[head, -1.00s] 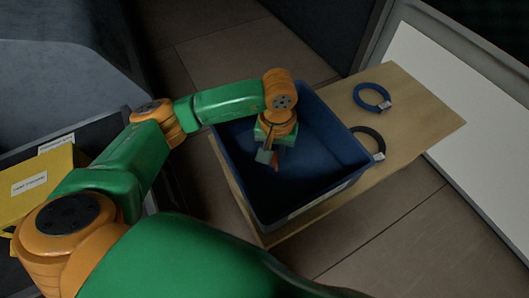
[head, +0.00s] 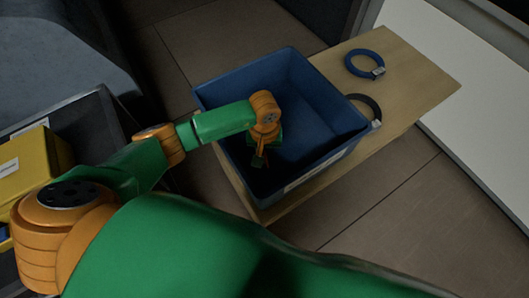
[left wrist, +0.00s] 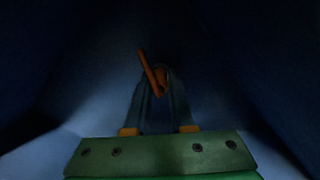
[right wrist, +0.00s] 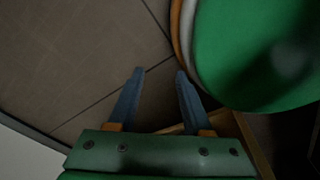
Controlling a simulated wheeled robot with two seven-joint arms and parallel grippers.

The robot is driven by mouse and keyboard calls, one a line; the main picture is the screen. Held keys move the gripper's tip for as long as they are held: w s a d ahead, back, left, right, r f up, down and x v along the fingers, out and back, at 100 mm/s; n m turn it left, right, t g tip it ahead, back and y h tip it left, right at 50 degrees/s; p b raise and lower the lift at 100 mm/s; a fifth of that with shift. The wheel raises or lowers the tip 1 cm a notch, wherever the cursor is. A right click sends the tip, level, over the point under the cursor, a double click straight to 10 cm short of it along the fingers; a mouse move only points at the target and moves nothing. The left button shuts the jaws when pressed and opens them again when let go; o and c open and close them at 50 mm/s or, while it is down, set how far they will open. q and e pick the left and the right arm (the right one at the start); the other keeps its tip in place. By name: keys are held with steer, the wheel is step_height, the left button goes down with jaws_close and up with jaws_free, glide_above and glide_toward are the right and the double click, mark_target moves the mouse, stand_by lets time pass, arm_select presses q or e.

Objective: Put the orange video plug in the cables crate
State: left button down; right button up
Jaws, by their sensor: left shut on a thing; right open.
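The blue crate (head: 328,147) stands on a wooden bench, with a pale label on its near wall. My left gripper (head: 259,161) is down inside the crate, near its left wall. In the left wrist view my left gripper (left wrist: 158,92) is shut on the orange video plug (left wrist: 150,72), a thin orange piece held at the fingertips and tilted. The crate's dark blue inside surrounds it; whether the plug touches the floor, I cannot tell. My right gripper (right wrist: 160,72) is open and empty above the floor, seen only in the right wrist view.
A blue cable coil (head: 365,64) and a black cable coil (head: 375,107) lie on the wooden bench (head: 420,80) right of the crate. A yellow box (head: 30,165) sits in a dark container at the left. A white panel (head: 470,75) is at the right.

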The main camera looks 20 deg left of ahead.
mark_target(265, 152)
arm_select(q)
steer(key=shift+f, duration=0.2)
steer(key=c, duration=0.8)
jaws_free()
steer(key=shift+o, duration=0.2)
steer(key=shift+r, duration=0.25)
step_height(265, 152, up, 11)
steer(key=shift+r+p, duration=0.1)
steer(key=shift+p, duration=1.15)
steer(key=shift+r, duration=0.4)
arm_select(e)
steer(key=shift+s+a+r, duration=0.85)
steer(key=shift+s+r, duration=0.05)
steer(key=shift+r, duration=0.15)
steer(key=shift+w+d, duration=0.1)
steer(key=shift+d, duration=0.2)
